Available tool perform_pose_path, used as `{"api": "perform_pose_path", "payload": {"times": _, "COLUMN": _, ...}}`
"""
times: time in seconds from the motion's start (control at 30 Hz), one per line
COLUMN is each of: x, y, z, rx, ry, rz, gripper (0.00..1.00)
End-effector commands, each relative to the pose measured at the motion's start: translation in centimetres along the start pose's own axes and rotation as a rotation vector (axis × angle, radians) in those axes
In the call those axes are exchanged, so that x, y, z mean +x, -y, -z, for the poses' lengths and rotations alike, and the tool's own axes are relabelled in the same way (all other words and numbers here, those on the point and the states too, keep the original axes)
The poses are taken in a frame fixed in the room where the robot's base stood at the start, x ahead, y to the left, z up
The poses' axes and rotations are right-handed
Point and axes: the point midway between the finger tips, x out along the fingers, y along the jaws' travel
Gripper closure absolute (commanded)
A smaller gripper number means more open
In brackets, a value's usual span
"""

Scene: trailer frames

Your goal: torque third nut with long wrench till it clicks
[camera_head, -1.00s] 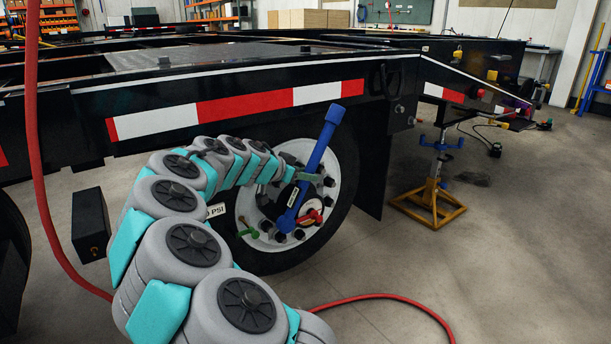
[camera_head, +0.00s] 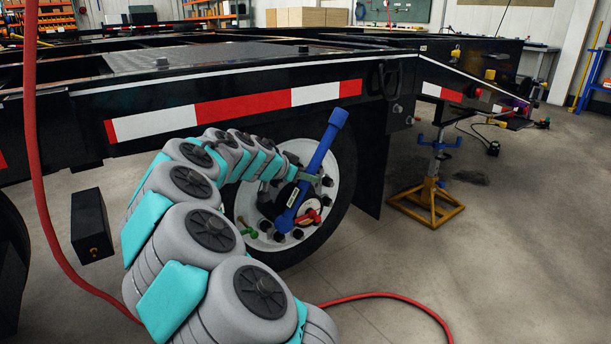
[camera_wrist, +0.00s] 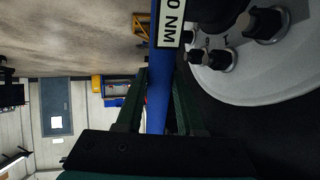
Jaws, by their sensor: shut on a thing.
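The long blue wrench (camera_head: 318,160) stands tilted in front of the wheel (camera_head: 336,222), its top leaning right. Its lower end is over the lower part of the white hub, at the ring of dark nuts; I cannot tell whether it is fully seated or on which nut. My gripper (camera_head: 326,181) is shut on the wrench shaft about midway. In the wrist view, the shaft (camera_wrist: 157,100) runs between the dark green fingers of my gripper (camera_wrist: 160,98). A label ending in "0 NM" is on the shaft. Dark nuts (camera_wrist: 222,58) show to its right.
A red tag (camera_head: 309,217) and a green piece (camera_head: 249,228) are at the hub near the wrench. The black trailer frame (camera_head: 255,105) runs above the wheel. A yellow-based stand (camera_head: 432,203) is at right. A red hose (camera_head: 395,298) lies on the floor.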

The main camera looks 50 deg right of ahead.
Motion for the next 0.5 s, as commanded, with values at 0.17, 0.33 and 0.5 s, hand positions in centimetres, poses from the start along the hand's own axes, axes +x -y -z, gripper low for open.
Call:
{"api": "perform_pose_path", "payload": {"times": 0.17, "x": 0.02, "y": 0.03, "z": 0.14, "rx": 0.001, "ry": 0.005, "rz": 0.001, "gripper": 1.0}}
{"api": "perform_pose_path", "payload": {"times": 0.33, "x": 0.34, "y": -0.03, "z": 0.2, "rx": 0.007, "ry": 0.029, "rz": 0.001, "gripper": 1.0}}
{"api": "perform_pose_path", "payload": {"times": 0.5, "x": 0.73, "y": -0.11, "z": 0.22, "rx": 0.013, "ry": 0.054, "rz": 0.001, "gripper": 1.0}}
